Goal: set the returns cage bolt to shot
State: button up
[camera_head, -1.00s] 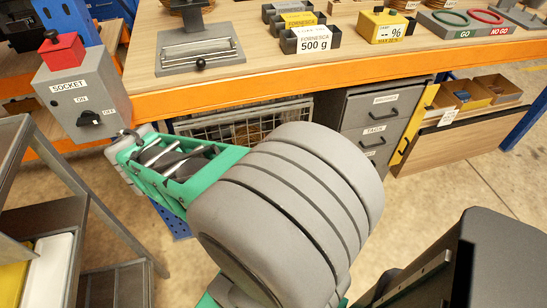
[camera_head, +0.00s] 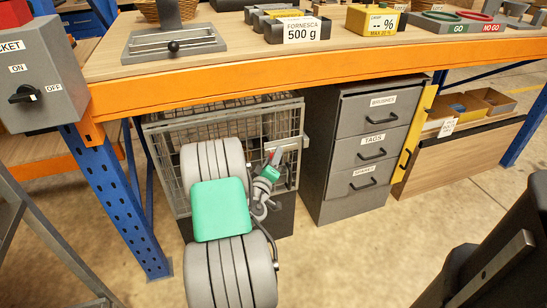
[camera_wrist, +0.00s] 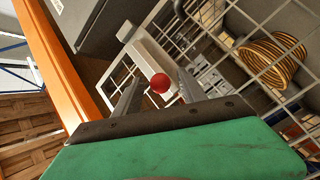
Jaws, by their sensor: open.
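The returns cage (camera_head: 165,150) is a grey wire-mesh box under the bench. Its bolt (camera_head: 291,143) is a pale grey bar at the cage's upper right corner, and it shows in the wrist view (camera_wrist: 152,55) too. A red knob (camera_wrist: 160,83) stands out from the bolt area; it is partly hidden by my gripper in the head view. My gripper (camera_head: 270,168) is at the cage's right front, pointing at the bolt. In the wrist view its two fingers (camera_wrist: 160,92) are apart, on either side of the red knob. I cannot tell whether they touch it.
The orange bench edge (camera_head: 300,64) runs just above the cage. A grey drawer unit (camera_head: 338,150) stands close on the right. A blue bench leg (camera_head: 115,190) and the socket box (camera_head: 35,75) are at the left. Inside the cage lies a striped coiled item (camera_wrist: 270,57).

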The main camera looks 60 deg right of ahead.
jog(key=shift+w+d, duration=0.1)
jog(key=shift+d, duration=0.45)
jog(key=c, duration=1)
grip_shut()
jog(key=shift+w+r, duration=0.1)
jog(key=shift+r, duration=0.1)
